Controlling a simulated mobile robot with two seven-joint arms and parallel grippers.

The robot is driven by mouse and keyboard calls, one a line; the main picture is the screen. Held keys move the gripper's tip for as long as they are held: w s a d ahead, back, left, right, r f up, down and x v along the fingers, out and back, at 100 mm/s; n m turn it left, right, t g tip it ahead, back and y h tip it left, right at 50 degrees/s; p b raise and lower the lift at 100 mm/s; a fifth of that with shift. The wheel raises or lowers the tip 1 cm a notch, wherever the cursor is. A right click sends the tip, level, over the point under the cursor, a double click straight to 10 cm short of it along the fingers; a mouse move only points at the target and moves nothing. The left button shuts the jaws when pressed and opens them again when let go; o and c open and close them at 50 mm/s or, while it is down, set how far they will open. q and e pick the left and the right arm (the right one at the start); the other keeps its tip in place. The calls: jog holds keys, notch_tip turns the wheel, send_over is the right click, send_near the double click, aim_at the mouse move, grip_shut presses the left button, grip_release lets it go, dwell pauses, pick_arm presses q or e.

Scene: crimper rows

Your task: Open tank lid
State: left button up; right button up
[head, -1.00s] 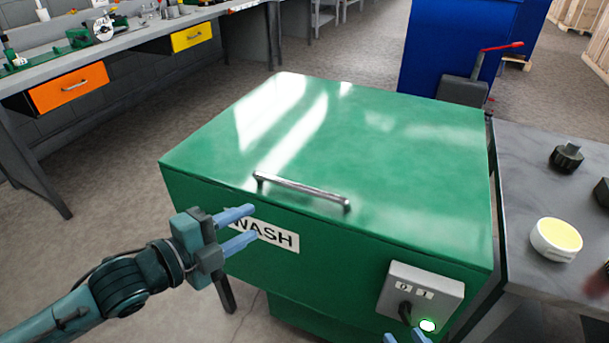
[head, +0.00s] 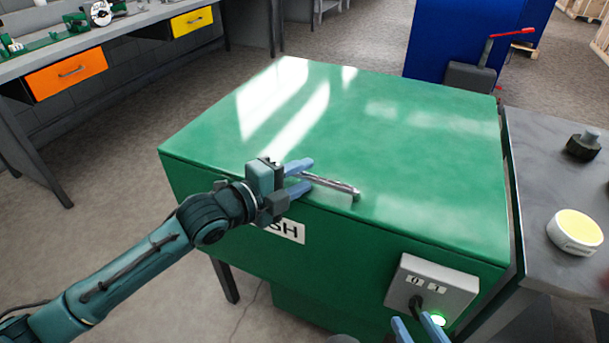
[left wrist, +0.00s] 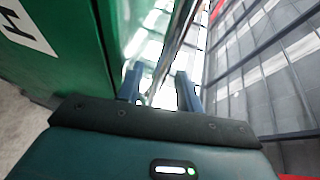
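The green wash tank has a shut green lid (head: 370,140) with a metal bar handle (head: 335,186) along its front edge. My left gripper (head: 304,178) is at the left end of the handle, with its blue fingers apart. In the left wrist view the left gripper (left wrist: 160,88) is open, and the handle (left wrist: 176,50) runs between or just beyond its fingers; contact cannot be told. My right gripper (head: 418,328) shows only its blue fingertips, apart, at the bottom edge near the switch box.
A grey switch box (head: 432,286) with a lit green button (head: 438,319) is on the tank front. A grey table (head: 535,190) at right holds a yellow-topped round tub (head: 575,232) and a dark knob (head: 583,146). A workbench with drawers (head: 67,73) stands back left.

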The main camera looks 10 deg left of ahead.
pick_arm(q)
jog(key=shift+x, duration=0.75)
jog(key=shift+c, duration=0.4)
grip_shut()
